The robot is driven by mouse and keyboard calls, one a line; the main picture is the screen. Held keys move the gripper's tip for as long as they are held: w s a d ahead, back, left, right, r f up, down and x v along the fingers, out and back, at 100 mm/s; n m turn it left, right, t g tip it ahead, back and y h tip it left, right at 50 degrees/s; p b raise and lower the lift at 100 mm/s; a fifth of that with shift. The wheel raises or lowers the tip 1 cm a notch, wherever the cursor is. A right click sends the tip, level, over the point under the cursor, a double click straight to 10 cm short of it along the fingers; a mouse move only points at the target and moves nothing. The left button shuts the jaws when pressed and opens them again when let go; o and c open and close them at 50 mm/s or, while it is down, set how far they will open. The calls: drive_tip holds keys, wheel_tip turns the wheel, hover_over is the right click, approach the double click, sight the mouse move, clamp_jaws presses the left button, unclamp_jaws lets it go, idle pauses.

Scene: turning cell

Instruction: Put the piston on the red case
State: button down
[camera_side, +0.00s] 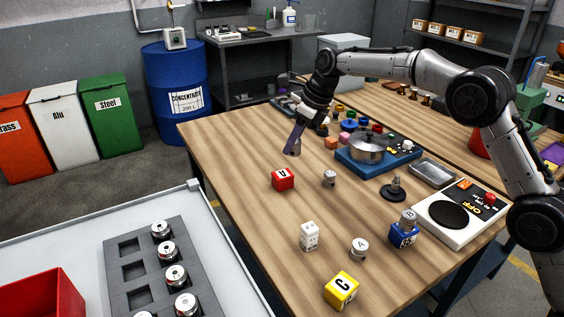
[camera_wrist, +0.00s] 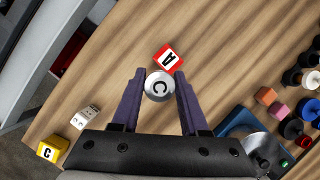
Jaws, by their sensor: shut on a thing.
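The red case (camera_side: 283,180), a small cube marked A, stands on the wooden table and has nothing on it. It also shows in the wrist view (camera_wrist: 172,53), just beyond my fingertips. My gripper (camera_side: 293,147) is shut on a silver piston (camera_side: 291,152). The gap under the held piston is hard to judge.
Loose pistons (camera_side: 329,178) (camera_side: 360,249) stand nearby. A white case (camera_side: 309,237) and a yellow case (camera_side: 341,291) stand toward the front. A blue case (camera_side: 403,238) bears a piston. A pot (camera_side: 369,150) is to the right. The table left of my gripper is clear.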

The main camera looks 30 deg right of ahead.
drive_tip(key=w+f, duration=0.2)
drive_tip(key=f, duration=0.1)
drive_tip(key=w+f, duration=0.2)
drive_tip(key=shift+a+f, duration=0.15)
drive_tip(key=shift+a, duration=0.2)
drive_tip(key=shift+w+f, duration=0.15)
drive_tip(key=shift+f, duration=1.45)
drive_tip(key=shift+f, duration=0.2)
drive_tip(key=shift+c, duration=2.1)
unclamp_jaws()
drive_tip(key=shift+r, duration=0.15)
drive_tip(key=v, duration=1.2)
drive_tip(key=shift+r, duration=0.15)
